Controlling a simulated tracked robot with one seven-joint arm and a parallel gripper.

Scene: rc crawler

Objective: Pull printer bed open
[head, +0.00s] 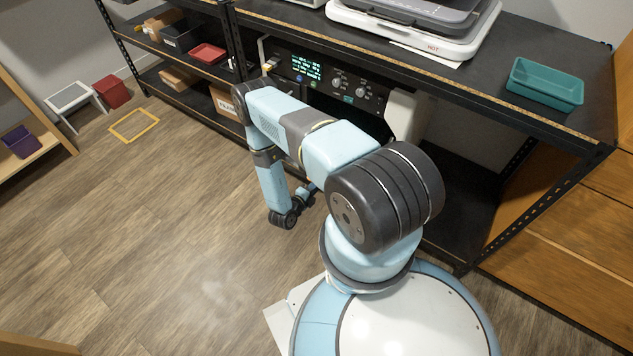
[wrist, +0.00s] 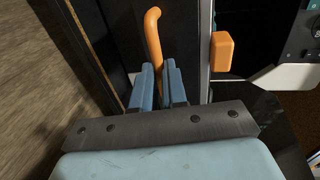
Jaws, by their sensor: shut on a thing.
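The printer (head: 345,84) is a machine with a dark front panel, a lit display and knobs, standing under the black shelf top. My arm hides much of its front in the head view. In the wrist view, my gripper (wrist: 158,78) has its two blue fingers closed around the lower part of an orange curved handle (wrist: 153,32). The handle's hooked top sticks up above the fingertips. What the handle joins is hidden. The printer bed cannot be made out clearly. An orange block (wrist: 221,52) sits on a pale edge to the right, apart from my fingers.
The shelf top (head: 480,75) overhangs the printer and holds a teal tray (head: 545,83) and a white device (head: 420,30). Shelves with boxes and a red tray (head: 208,53) stand to the left.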

